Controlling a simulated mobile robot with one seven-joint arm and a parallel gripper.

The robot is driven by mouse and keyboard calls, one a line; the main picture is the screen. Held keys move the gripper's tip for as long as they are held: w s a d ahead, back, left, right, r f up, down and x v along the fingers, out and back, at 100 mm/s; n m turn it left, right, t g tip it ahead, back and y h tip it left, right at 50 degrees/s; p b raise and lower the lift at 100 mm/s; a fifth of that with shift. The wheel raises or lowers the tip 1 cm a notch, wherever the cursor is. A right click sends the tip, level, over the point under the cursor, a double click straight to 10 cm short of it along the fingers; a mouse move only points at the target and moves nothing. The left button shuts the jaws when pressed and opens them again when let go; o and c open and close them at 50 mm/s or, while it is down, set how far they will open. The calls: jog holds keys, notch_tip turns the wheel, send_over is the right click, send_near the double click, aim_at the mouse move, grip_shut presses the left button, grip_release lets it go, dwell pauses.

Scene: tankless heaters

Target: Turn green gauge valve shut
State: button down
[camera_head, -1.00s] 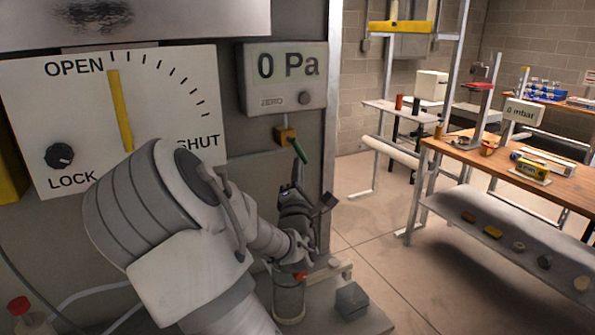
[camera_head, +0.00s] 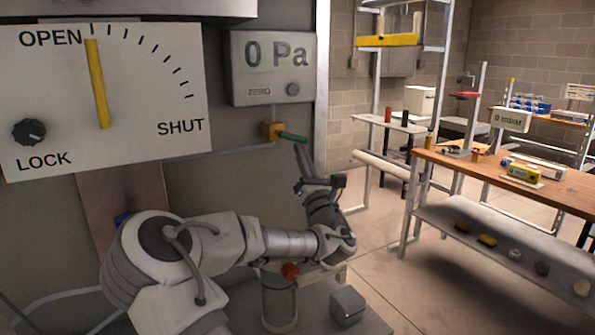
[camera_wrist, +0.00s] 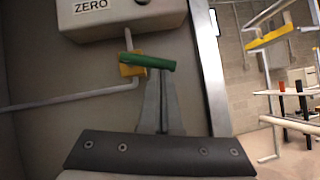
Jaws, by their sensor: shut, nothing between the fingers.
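The green gauge valve handle (camera_head: 292,137) sticks out to the right from a small yellow valve body (camera_head: 272,131), below the grey 0 Pa gauge (camera_head: 273,67). It lies nearly level, tilted slightly down at its free end. In the wrist view the green handle (camera_wrist: 147,62) runs almost level across the yellow body (camera_wrist: 131,68). My gripper (camera_head: 299,147) is shut and empty, pointing up with its tips just under the handle. The fingertips (camera_wrist: 160,74) also show right below the handle in the wrist view; I cannot tell whether they touch it.
A white OPEN/SHUT dial panel (camera_head: 105,95) with a yellow pointer is at left. A glass jar (camera_head: 279,302) with a red top and a grey block (camera_head: 347,306) stand below my arm. A wooden bench (camera_head: 480,176) is at right, with open floor before it.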

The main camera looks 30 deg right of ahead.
jog(key=shift+d+r+n+y+b, duration=0.35)
jog(key=shift+n+y+b, duration=0.35)
jog(key=shift+n, duration=0.3)
jog(key=shift+r, duration=0.15)
jog(key=shift+d, duration=0.1)
